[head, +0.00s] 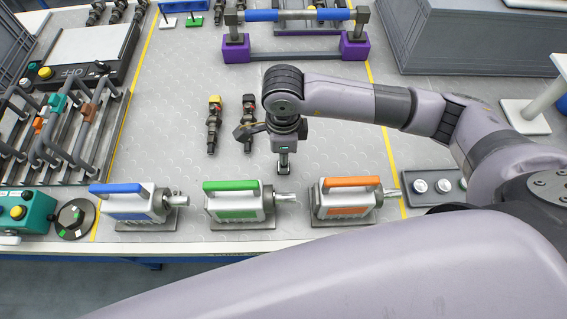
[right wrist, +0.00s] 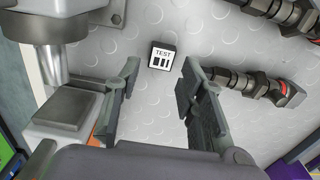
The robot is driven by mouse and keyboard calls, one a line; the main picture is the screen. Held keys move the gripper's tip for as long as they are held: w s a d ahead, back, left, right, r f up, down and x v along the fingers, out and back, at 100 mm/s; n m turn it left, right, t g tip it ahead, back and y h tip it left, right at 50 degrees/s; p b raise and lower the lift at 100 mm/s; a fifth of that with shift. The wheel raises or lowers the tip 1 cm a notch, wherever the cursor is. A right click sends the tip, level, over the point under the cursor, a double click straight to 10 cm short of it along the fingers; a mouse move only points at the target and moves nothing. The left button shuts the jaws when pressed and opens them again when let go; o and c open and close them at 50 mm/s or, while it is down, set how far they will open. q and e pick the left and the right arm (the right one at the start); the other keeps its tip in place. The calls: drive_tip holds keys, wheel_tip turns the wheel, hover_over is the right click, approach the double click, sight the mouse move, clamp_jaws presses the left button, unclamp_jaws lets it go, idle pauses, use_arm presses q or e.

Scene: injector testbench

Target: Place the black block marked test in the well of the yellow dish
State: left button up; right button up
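The black block marked test (right wrist: 162,56) lies on the grey studded table in the right wrist view, its white label facing up. It sits just beyond the gap between the fingers of my right gripper (right wrist: 158,88), nearer the left fingertip. These fingers are apart with nothing between them. In the head view my right gripper (head: 283,166) points down above the table, behind the green-handled and orange-handled units. I cannot make out the block there; the gripper may hide it. I cannot make out the yellow dish in either view. My left gripper is not in view.
Units with blue (head: 125,202), green (head: 237,205) and orange (head: 347,197) handles line the front edge. A purple-footed rack (head: 353,47) is behind. The table left of the injectors is clear.

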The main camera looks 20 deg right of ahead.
wheel_tip(320, 180, down, 4)
drive_tip(key=shift+r+p, duration=0.2)
drive_tip(key=shift+p, duration=0.75)
drive_tip(key=shift+w+f, duration=0.1)
drive_tip(key=shift+f, duration=0.3)
drive_tip(key=c, duration=0.7)
drive_tip(key=shift+c, duration=0.2)
